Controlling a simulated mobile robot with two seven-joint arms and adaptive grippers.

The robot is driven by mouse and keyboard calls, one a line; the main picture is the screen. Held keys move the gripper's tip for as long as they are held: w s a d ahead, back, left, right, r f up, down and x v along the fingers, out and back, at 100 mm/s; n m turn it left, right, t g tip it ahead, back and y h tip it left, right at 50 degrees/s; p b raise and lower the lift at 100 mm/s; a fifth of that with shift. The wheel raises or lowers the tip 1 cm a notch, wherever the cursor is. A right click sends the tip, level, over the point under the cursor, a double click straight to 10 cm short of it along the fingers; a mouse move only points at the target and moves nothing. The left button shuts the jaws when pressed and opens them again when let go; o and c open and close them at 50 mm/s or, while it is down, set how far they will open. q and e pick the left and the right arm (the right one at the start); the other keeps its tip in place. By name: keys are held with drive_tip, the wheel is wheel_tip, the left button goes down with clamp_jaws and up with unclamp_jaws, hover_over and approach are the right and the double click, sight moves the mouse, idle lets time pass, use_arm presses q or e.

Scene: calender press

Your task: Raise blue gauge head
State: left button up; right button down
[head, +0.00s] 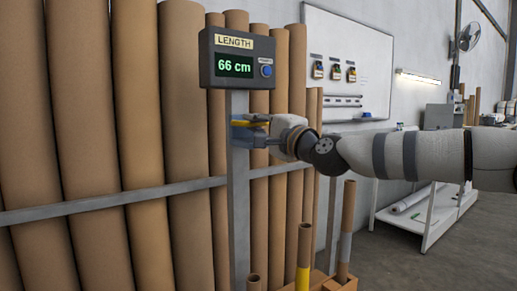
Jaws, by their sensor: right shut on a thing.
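The blue gauge head (240,132) sits on the grey upright post (238,190), below the display box. My right gripper (252,130) comes in from the right and is shut on the gauge head, with a yellow part showing at the fingers. The fingers and the wrist hide part of the gauge head. The dark display box (234,58) on top of the post is labelled LENGTH and reads 66 cm. My left gripper is not in view.
Tall brown tubes (80,110) lean behind a grey horizontal rail (120,198) crossing the post. Shorter tubes (304,245) stand below my right arm. A whiteboard (350,55) hangs on the wall, with a white table (425,210) at the right. Open floor (470,255) lies at the lower right.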

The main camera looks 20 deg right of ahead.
wheel_tip(320, 180, up, 4)
drive_tip(key=shift+r+p, duration=0.15)
drive_tip(key=shift+p, duration=0.25)
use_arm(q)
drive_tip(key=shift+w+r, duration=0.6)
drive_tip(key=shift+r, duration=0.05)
use_arm(e)
drive_tip(key=shift+s+r, duration=0.1)
drive_tip(key=shift+r, duration=0.05)
drive_tip(key=shift+d+r, duration=0.1)
drive_tip(key=c, duration=1.9)
unclamp_jaws()
drive_tip(key=shift+f, duration=0.25)
drive_tip(key=v, duration=1.1)
drive_tip(key=shift+s+d+f, duration=0.1)
drive_tip(key=shift+s, duration=0.25)
